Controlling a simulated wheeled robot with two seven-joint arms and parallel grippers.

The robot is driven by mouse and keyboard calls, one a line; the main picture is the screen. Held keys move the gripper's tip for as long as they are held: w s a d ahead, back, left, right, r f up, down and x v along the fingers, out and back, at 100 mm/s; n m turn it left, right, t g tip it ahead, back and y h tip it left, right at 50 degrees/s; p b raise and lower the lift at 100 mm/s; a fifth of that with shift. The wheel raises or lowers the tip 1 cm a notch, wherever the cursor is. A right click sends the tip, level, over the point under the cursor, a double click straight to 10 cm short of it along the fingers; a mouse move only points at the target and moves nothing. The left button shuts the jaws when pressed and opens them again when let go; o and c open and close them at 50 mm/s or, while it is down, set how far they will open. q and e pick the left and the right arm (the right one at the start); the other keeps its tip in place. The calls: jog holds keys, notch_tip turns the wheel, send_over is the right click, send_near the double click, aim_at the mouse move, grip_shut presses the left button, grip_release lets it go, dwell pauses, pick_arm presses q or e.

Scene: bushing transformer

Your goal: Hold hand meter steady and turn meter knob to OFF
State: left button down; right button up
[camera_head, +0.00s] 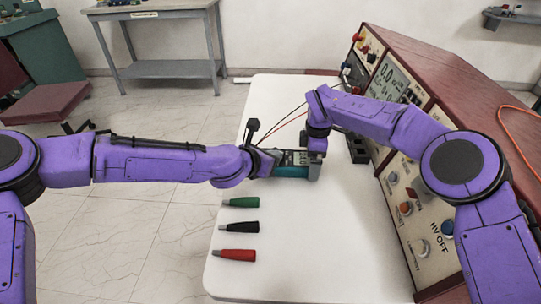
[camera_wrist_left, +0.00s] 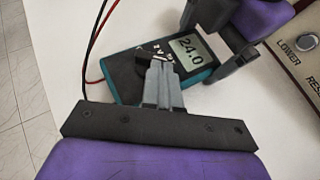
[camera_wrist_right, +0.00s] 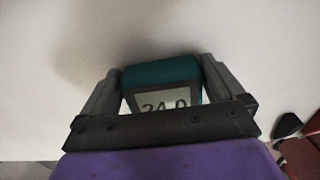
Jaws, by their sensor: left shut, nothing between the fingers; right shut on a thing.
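The hand meter (camera_head: 292,172) has a teal case and lies on the white table. In the left wrist view its display (camera_wrist_left: 191,50) reads 24.0, and its dark knob (camera_wrist_left: 143,54) is partly hidden by my left gripper's fingers. My left gripper (camera_head: 271,159) is shut and empty, its fingertips (camera_wrist_left: 160,68) at the knob; I cannot tell whether they touch it. My right gripper (camera_head: 316,168) is shut on the meter's display end, one finger on each side of the teal case (camera_wrist_right: 161,73) in the right wrist view.
Green (camera_head: 241,203), black (camera_head: 239,227) and red (camera_head: 234,254) plugs lie on the near part of the white table (camera_head: 310,245). A red and beige test console (camera_head: 440,240) with knobs lines the right side. Red and black leads (camera_wrist_left: 93,45) run from the meter. The front right tabletop is clear.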

aim_at(287, 165)
pick_arm(q)
jog(key=n+y, duration=0.1)
jog(key=d+n+t+y, duration=0.1)
jog(key=n+y, duration=0.1)
jog(key=shift+s+d+n+t, duration=0.15)
jog(key=shift+d+n+t, duration=0.2)
jog(key=shift+n+t, duration=0.05)
jog(key=shift+w+d, duration=0.2)
jog(key=shift+d, duration=0.5)
jog(key=shift+w+d, duration=0.3)
jog(key=shift+d, duration=0.15)
jog(key=shift+a, duration=0.15)
dwell(0.7)
